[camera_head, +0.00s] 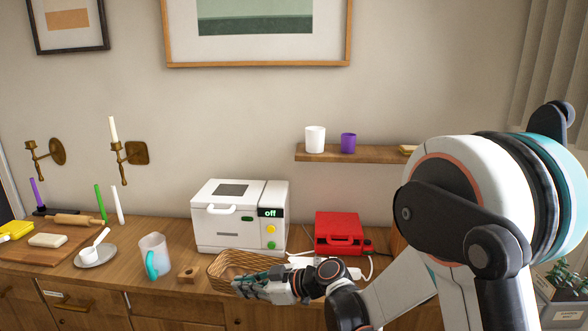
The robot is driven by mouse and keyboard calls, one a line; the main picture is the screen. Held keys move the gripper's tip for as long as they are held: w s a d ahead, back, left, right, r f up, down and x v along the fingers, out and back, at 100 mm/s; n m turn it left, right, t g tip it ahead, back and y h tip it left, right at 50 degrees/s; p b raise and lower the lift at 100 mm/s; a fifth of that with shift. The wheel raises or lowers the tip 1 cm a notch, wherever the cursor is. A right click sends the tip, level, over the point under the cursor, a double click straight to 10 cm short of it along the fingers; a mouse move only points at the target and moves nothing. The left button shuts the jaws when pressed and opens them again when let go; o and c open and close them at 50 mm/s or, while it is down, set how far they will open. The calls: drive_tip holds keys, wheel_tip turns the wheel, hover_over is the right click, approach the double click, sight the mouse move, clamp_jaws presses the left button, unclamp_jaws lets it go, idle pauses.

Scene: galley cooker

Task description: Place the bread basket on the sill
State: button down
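The bread basket (218,273), a tan woven basket, sits near the front edge of the wooden counter, in front of the white cooker. My gripper (240,286) reaches in from the right and overlaps the basket's front side in the picture. Its fingers point left; I cannot tell whether they touch the basket or whether they are open or shut. The arm hides the basket's right front part. No window sill shows clearly; a wooden ledge (372,154) is on the wall at upper right, with a white cup (315,139) and a purple cup (348,143) on it.
Around the basket are a white cooker (228,232) reading "off", a red appliance (338,231), a small wooden block (187,275) and a mug with a teal handle (153,256). A plate (96,255) and cutting board (30,252) lie left. The ledge is bare between purple cup and yellowish item.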

drive_tip(key=d+r+m+t+h, duration=0.2)
drive_tip(key=d+m+t+h, duration=0.2)
drive_tip(key=d, duration=1.2)
drive_tip(key=d+r+m+t+h, duration=0.3)
drive_tip(key=d+m, duration=0.3)
drive_tip(key=d, duration=1)
drive_tip(key=shift+w+d+r+m+t+h, duration=0.15)
drive_tip(key=shift+r+m+t+h, duration=0.2)
drive_tip(key=shift+t+h, duration=0.45)
